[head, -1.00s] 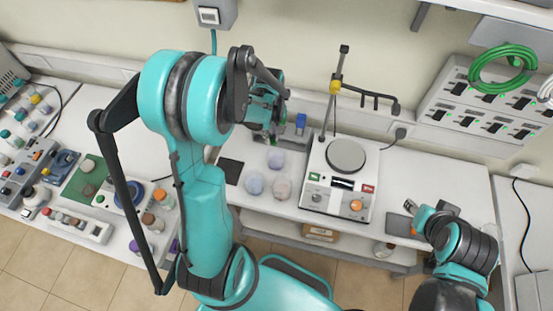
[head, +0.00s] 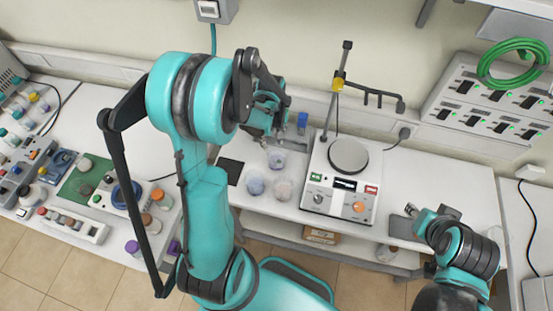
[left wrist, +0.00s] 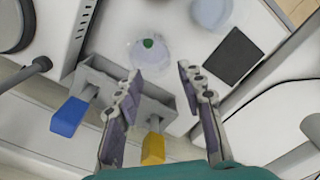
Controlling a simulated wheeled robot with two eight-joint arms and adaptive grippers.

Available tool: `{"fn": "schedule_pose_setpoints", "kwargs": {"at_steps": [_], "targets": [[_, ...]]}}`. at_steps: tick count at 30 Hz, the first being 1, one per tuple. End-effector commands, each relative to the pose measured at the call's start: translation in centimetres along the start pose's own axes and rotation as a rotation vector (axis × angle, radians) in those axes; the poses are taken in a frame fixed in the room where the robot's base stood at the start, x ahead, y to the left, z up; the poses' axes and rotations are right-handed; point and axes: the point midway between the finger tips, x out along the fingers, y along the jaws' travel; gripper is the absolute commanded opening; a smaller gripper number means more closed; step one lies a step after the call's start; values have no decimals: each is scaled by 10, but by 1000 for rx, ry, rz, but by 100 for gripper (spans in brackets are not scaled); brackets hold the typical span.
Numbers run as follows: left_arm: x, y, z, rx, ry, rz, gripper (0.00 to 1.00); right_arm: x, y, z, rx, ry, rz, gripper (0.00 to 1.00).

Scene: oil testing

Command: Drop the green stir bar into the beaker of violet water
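My left gripper (head: 274,138) is above the back of the bench, and in the left wrist view its two fingers (left wrist: 160,70) are apart with nothing between them. The violet-tinted beaker (head: 277,159) stands just in front of it; it also shows in the left wrist view (left wrist: 168,55), beyond the fingertips. A small green thing, apparently the green stir bar (left wrist: 148,43), shows within the beaker's outline, apart from the fingers. Whether it rests on the bottom cannot be told. My right gripper (head: 411,209) is low over the bench's right part; its fingers are too small to judge.
A grey holder (left wrist: 155,106) with a blue piece (left wrist: 69,116) and a yellow piece (left wrist: 153,148) is beside the fingers. A bluish beaker (head: 255,185) and a pinkish beaker (head: 282,188) stand nearby. The stirrer (head: 340,183) with its upright rod is to the right.

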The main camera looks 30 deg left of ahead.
Motion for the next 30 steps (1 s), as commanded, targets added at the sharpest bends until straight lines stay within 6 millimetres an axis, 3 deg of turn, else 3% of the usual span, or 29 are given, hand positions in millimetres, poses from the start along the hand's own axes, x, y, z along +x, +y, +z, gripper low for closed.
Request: {"fn": "schedule_pose_setpoints", "kwargs": {"at_steps": [5,18,24,30], "targets": [[-17,0,0,0,0,0,39,0,0,0,0,0,0,40],[-104,0,0,0,0,0,39,0,0,0,0,0,0,40],[-119,0,0,0,0,0,39,0,0,0,0,0,0,40],[-120,0,0,0,0,0,39,0,0,0,0,0,0,40]]}}
